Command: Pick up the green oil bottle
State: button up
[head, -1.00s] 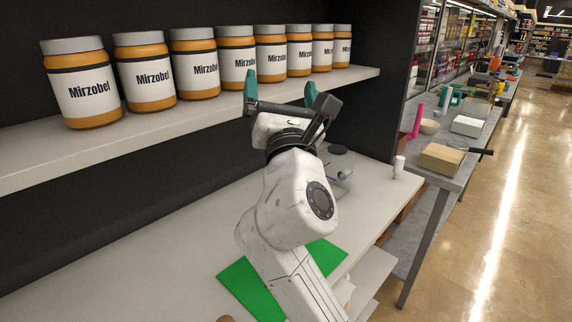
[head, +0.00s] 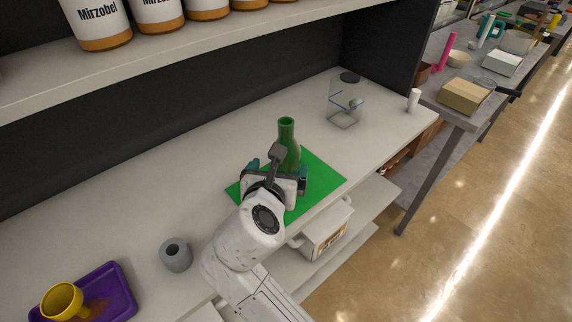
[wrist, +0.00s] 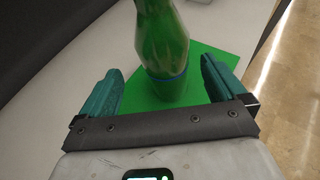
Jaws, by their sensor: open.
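The green oil bottle (head: 287,138) stands upright on a green mat (head: 325,179) on the white counter. Its neck and shoulder show in the head view, and my gripper hides its lower part. In the wrist view the bottle (wrist: 163,45) is ahead of and between my gripper's teal fingers, with its top cut off by the frame. My gripper (wrist: 160,85) is open and empty, a finger on each side. In the head view my gripper (head: 276,172) is at the near side of the bottle. I cannot tell whether the fingers touch it.
A clear container (head: 344,103) stands at the back right, with a small white cup (head: 413,100) beyond it. A grey cylinder (head: 175,254) and a purple tray (head: 112,291) with a yellow cup (head: 63,300) are at left. A shelf of jars (head: 98,22) overhangs the counter.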

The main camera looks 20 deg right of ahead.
jog(key=shift+s+d+p+x, duration=0.1)
jog(key=shift+d+p+x, duration=0.1)
jog(key=shift+x, duration=1.4)
jog(key=shift+s+d+p+x, duration=0.1)
jog(key=shift+p+x, duration=0.1)
jog(key=shift+x, duration=1.45)
jog(key=shift+a, duration=0.1)
jog(key=c, duration=1.3)
